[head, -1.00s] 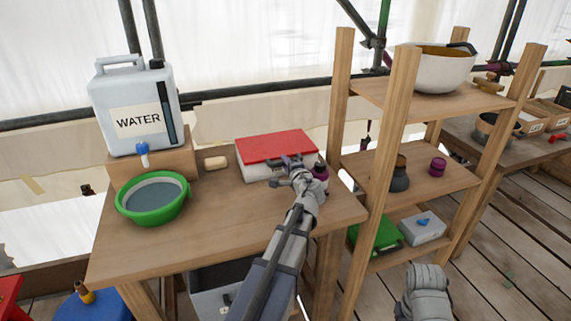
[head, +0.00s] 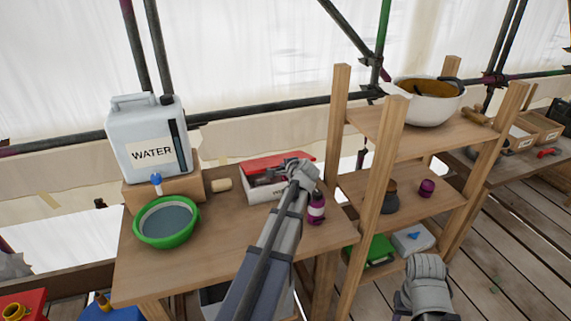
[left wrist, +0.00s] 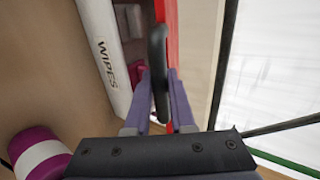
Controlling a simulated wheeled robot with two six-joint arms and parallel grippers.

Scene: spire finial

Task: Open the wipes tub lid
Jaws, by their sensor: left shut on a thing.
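The wipes tub (head: 262,195) is a white box at the back of the wooden workbench. Its word WIPES shows in the left wrist view on the white wall (left wrist: 101,45). Its red lid (head: 276,161) is tilted partly up, with a gap below its front edge. The left wrist view shows the red lid (left wrist: 172,30) apart from the tub wall and some of the inside. My left gripper (head: 282,173) is shut on the lid's dark handle (left wrist: 158,62). My right gripper's fingers are not visible; only a grey part of that arm shows.
A magenta and white bottle (head: 316,209) stands right of the tub, close to my left arm. A wooden shelf (head: 390,165) stands at the right. The bench front is partly clear.

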